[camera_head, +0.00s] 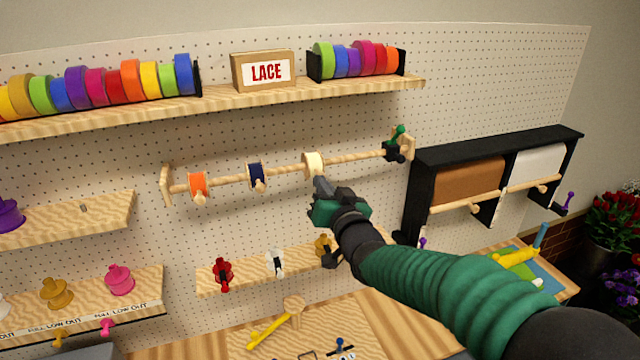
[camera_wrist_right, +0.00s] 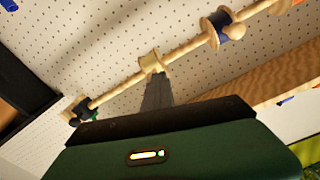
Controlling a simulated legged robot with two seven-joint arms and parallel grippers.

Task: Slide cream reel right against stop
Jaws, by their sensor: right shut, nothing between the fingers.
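The cream reel (camera_head: 314,163) sits on a wooden rod (camera_head: 284,177) fixed across the pegboard. To its left on the rod are a navy reel (camera_head: 256,175) and an orange reel (camera_head: 198,184). A dark stop with a green knob (camera_head: 395,150) is at the rod's right end, with bare rod between it and the cream reel. My right gripper (camera_head: 321,184) is shut and empty, its tips at the cream reel's lower edge. The right wrist view shows the tips (camera_wrist_right: 156,88) close against the cream reel (camera_wrist_right: 151,63); contact is unclear. My left gripper is not in view.
A shelf (camera_head: 230,100) with ribbon rolls and a LACE box (camera_head: 264,71) runs above. A lower shelf (camera_head: 215,284) holds small red and white spools. A black paper dispenser (camera_head: 418,195) stands right of the rod, near my forearm.

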